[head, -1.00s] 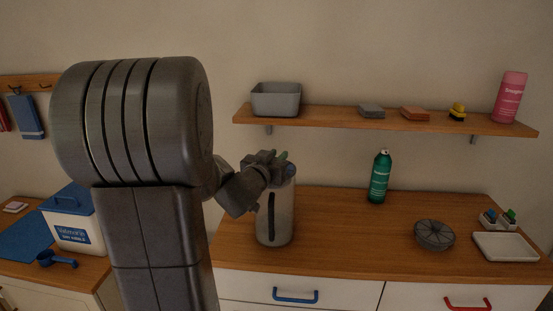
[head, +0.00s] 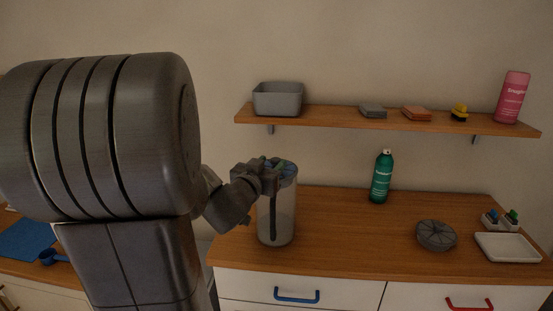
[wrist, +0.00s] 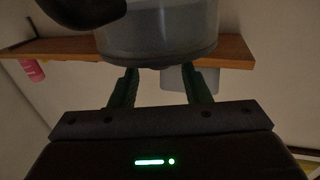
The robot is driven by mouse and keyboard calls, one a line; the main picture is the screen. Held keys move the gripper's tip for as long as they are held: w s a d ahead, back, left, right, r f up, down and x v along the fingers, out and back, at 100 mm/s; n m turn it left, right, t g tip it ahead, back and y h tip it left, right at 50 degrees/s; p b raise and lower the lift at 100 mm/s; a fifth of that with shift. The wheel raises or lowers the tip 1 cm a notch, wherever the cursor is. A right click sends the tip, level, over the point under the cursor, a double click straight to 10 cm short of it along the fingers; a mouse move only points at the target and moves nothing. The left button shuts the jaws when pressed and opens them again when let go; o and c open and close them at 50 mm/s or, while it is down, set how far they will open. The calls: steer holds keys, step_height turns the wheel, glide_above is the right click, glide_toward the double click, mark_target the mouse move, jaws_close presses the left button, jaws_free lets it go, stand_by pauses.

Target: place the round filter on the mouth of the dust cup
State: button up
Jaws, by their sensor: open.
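The dust cup (head: 284,215) is a clear upright cylinder with a dark handle strip, standing on the wooden counter. Its clear wall and rim also show in the wrist view (wrist: 160,40). A grey, pleated disc, which looks like the round filter (head: 436,235), lies flat on the counter well to the right of the cup. My gripper (head: 274,166) is at the cup's top, with its green fingers (wrist: 162,80) apart and nothing visible between them. Blue patches show at the cup's mouth; the gripper partly hides them and I cannot tell what they are.
A green spray bottle (head: 381,177) stands behind, between cup and disc. A white tray (head: 508,247) and a small holder (head: 501,222) are at the right. A shelf (head: 345,118) with a grey bin (head: 277,99) runs above. The counter between cup and disc is clear.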

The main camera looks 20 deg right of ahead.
steer(key=v, duration=0.6)
steer(key=shift+s+a, duration=0.2)
